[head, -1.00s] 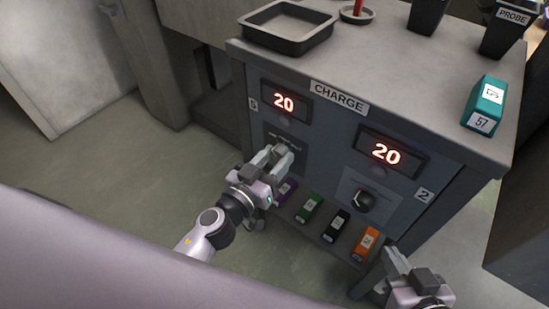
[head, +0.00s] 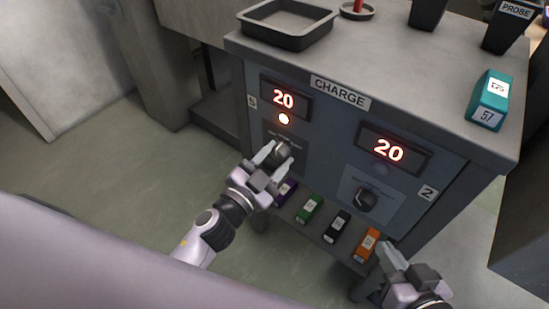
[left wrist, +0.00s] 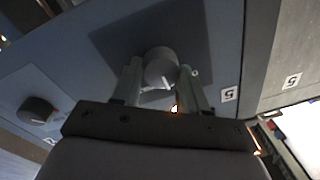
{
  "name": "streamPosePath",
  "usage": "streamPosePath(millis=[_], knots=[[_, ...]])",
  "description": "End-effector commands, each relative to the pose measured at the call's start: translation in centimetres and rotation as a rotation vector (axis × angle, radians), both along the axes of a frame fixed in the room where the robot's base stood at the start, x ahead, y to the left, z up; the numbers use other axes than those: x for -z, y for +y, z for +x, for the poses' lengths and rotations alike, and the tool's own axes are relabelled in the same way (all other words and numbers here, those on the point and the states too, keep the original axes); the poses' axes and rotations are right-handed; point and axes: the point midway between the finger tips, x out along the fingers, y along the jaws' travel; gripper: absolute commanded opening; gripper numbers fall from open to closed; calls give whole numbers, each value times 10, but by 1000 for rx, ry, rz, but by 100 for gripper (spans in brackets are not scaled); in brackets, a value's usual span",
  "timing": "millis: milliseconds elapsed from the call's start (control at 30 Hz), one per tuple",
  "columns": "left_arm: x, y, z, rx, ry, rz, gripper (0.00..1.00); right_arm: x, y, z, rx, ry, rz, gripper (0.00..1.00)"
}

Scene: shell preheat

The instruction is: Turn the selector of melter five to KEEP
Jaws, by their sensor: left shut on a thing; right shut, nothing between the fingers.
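The selector of melter five is a dark round knob (head: 281,149) on a grey plate below the left display (head: 284,99), which reads 20. A round lamp (head: 284,119) under that display glows. My left gripper (head: 273,157) is at this selector; in the left wrist view its fingers (left wrist: 160,85) stand on either side of the grey knob (left wrist: 160,66), shut on it. The plate's lettering, including KEEP, is too small to read. My right gripper (head: 395,257) is shut and empty, low at the right, in front of the cabinet.
Melter two's selector (head: 367,201) sits to the right under its own display (head: 387,151), also reading 20, with an unlit lamp. Purple, green, black and orange blocks (head: 310,208) line the low shelf. A tray (head: 288,25) and a teal block (head: 488,100) stand on top.

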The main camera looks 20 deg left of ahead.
Motion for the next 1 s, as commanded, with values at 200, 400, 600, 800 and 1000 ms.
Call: streamPosePath(millis=[200, 400, 600, 800, 1000], knots=[[0, 0, 0, -1, -18, 51, 13, 0, 1, 0, 2, 2, 8, 0], [0, 0, 0, -1, -22, 63, 13, 0, 2, 0, 3, 2, 10, 0], [0, 0, 0, -1, -21, 63, 13, 0, 1, 0, 3, 3, 9, 0], [0, 0, 0, -1, -21, 62, 68, 0, 1, -1, 2, 4, 9, 0], [0, 0, 0, 0, -22, 61, 68, 1, 1, -1, 2, 5, 8, 0]])
